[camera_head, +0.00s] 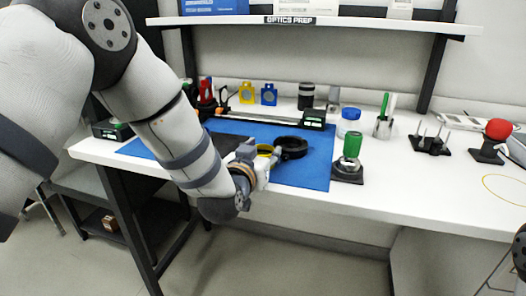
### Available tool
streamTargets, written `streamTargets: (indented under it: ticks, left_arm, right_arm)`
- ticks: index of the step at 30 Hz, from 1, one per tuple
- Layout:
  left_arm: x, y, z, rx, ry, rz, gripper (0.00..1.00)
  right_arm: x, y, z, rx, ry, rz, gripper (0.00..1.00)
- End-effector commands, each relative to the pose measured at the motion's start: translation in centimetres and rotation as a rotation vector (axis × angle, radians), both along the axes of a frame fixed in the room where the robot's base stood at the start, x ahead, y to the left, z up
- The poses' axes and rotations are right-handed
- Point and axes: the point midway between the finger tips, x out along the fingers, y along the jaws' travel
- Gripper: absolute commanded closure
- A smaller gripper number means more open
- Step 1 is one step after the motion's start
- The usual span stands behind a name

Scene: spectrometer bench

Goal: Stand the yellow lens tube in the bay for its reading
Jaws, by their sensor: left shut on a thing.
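My left arm reaches in from the left, and its gripper (263,163) is low over the front of the blue mat. It is shut on a yellow thing, seen only as a small patch (264,149) between the gripper parts, which looks like the yellow lens tube. Most of it is hidden by the gripper, so I cannot tell its tilt. A black ring-shaped part (293,145) is just right of the gripper; I cannot tell whether they touch. I cannot make out which thing is the bay. My right gripper is not in view.
The blue mat (312,174) covers the bench middle. A green-topped device (350,158) stands right of it. Behind are a dark rail (250,116), yellow (246,93) and blue (269,95) mounts and a black cylinder (306,97). A red ball stand (497,130) is far right.

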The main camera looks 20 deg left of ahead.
Motion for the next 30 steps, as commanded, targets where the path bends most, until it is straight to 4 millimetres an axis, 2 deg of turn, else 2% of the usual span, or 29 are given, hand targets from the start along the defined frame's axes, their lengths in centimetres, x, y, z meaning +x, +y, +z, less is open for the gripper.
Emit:
streamTargets:
  ticks: [9,10,12,13,24,26,30]
  left_arm:
    - [0.0,0.0,-0.1,0.000,-0.005,0.000,0.92]
    - [0.0,0.0,-0.2,0.000,-0.004,0.000,0.54]
    - [0.0,0.0,-0.1,0.000,-0.005,0.000,0.38]
    - [0.0,0.0,-0.1,0.000,-0.005,0.000,0.36]
    - [-0.2,0.0,0.5,0.001,-0.007,0.000,0.36]
    - [-1.1,0.1,0.8,0.001,-0.007,-0.001,0.36]
    - [-4.4,0.2,1.7,0.001,-0.014,-0.001,0.36]
  right_arm:
    - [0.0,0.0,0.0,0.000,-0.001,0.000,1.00]
    - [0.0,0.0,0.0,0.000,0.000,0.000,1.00]
    - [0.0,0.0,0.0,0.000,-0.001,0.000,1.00]
    - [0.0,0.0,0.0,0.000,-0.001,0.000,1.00]
    - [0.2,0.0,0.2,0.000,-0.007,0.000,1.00]
    - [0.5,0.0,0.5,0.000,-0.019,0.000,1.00]
    - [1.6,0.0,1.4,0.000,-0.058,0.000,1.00]
